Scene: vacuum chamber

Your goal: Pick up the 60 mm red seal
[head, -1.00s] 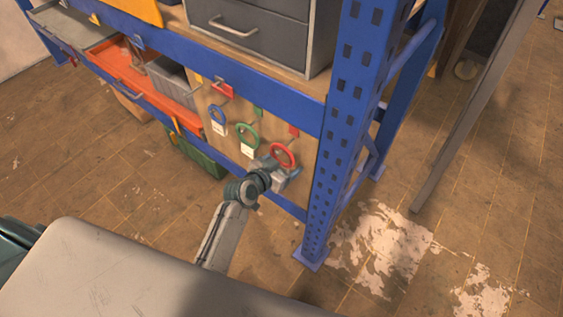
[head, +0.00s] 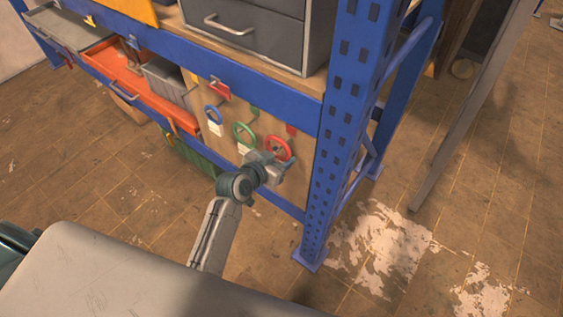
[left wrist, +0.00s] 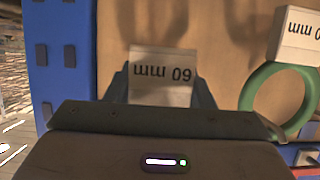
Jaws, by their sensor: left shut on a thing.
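The red seal (head: 279,149) is a ring at the right end of a row of rings on the tan board, in the head view. My left gripper (head: 270,166) is at its lower edge. In the left wrist view a white tag (left wrist: 160,66) reading "60 mm" upside down sits between the fingers of my left gripper (left wrist: 161,92), which is shut on the seal by this tag. The red ring itself does not show in the left wrist view. I cannot tell whether the ring still touches its peg. My right gripper is not in view.
A green ring (left wrist: 249,97) with a white tag hangs beside the seal, and a blue ring (head: 213,115) hangs farther left. A blue rack post (head: 325,180) stands close to the right. An orange tray (head: 130,79) and a grey bin lie left of the board.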

